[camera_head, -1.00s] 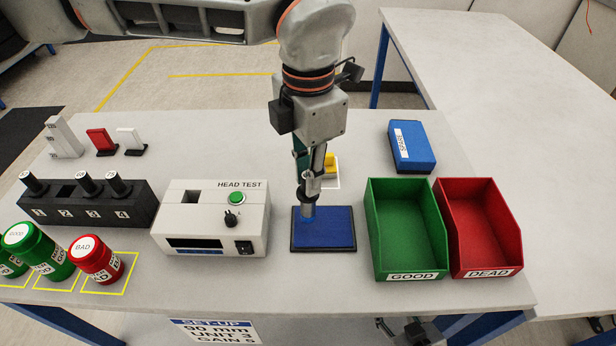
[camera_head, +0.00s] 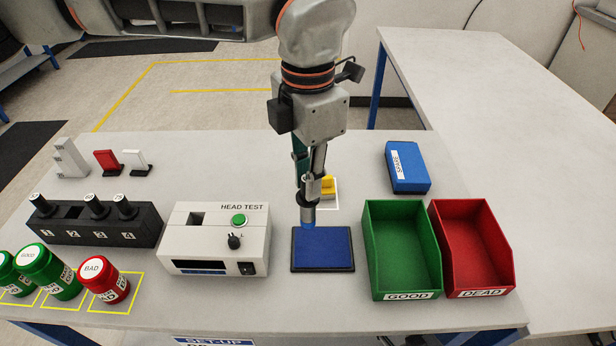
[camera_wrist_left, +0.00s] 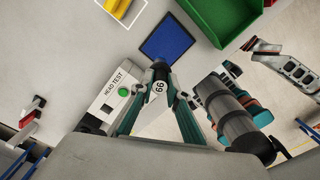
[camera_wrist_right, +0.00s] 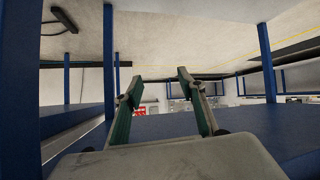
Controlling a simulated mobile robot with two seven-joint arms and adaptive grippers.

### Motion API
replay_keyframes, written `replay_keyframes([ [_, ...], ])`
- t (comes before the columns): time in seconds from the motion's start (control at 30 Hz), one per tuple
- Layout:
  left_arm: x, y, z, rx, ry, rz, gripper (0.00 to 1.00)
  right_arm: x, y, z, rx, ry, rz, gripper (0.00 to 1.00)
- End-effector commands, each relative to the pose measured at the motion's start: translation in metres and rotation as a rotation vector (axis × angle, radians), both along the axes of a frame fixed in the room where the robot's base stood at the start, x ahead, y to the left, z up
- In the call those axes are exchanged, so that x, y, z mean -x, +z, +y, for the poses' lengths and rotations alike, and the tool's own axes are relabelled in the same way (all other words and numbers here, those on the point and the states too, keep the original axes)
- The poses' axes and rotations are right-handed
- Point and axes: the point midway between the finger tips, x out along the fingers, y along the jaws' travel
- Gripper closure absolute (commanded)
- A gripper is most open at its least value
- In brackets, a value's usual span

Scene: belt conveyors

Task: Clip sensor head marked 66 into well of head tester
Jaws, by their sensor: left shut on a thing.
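My left gripper (camera_head: 309,190) is shut on a dark cylindrical sensor head (camera_head: 308,214). Its white top reads 66 in the left wrist view (camera_wrist_left: 159,87). The head's blue-looking lower end is at the back edge of the blue pad (camera_head: 322,250) in the head view; I cannot tell whether they touch. The white head tester (camera_head: 214,262) stands left of the pad. Its square well (camera_head: 197,219) looks dark and empty, beside a green button (camera_head: 239,220). My right gripper (camera_wrist_right: 155,88) is open and empty in the right wrist view, low among blue legs.
A black numbered rack (camera_head: 72,232) holds several heads; slot 2 is empty. Green GOOD (camera_head: 402,296) and red DEAD (camera_head: 472,292) bins stand right of the pad, a blue box (camera_head: 408,168) behind. Labelled jars (camera_head: 104,285) stand front left. A yellow item (camera_head: 327,185) sits behind the gripper.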

Motion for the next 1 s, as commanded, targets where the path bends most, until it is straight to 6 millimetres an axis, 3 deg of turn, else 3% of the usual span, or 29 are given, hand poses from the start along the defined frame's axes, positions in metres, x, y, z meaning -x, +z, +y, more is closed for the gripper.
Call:
replay_keyframes([
  [0.13,-0.001,0.002,0.005,0.003,0.01,0.003,1.0,0.0,0.001,0.0,0.0,0.0,0.0,0.6],
  [0.27,-0.005,0.009,0.024,0.011,0.045,0.011,1.0,0.0,0.004,-0.001,0.002,-0.001,0.002,0.6],
  [0.47,-0.015,0.023,0.08,0.022,0.16,0.018,1.0,0.004,0.005,-0.009,0.015,-0.011,0.019,0.6],
  [0.8,-0.022,0.034,0.19,0.01,0.425,0.007,1.0,0.011,0.005,-0.02,0.03,-0.029,0.051,0.6],
  [1.0,-0.02,0.036,0.221,-0.002,0.513,0.001,1.0,0.013,0.005,-0.021,0.03,-0.037,0.059,0.6],
])
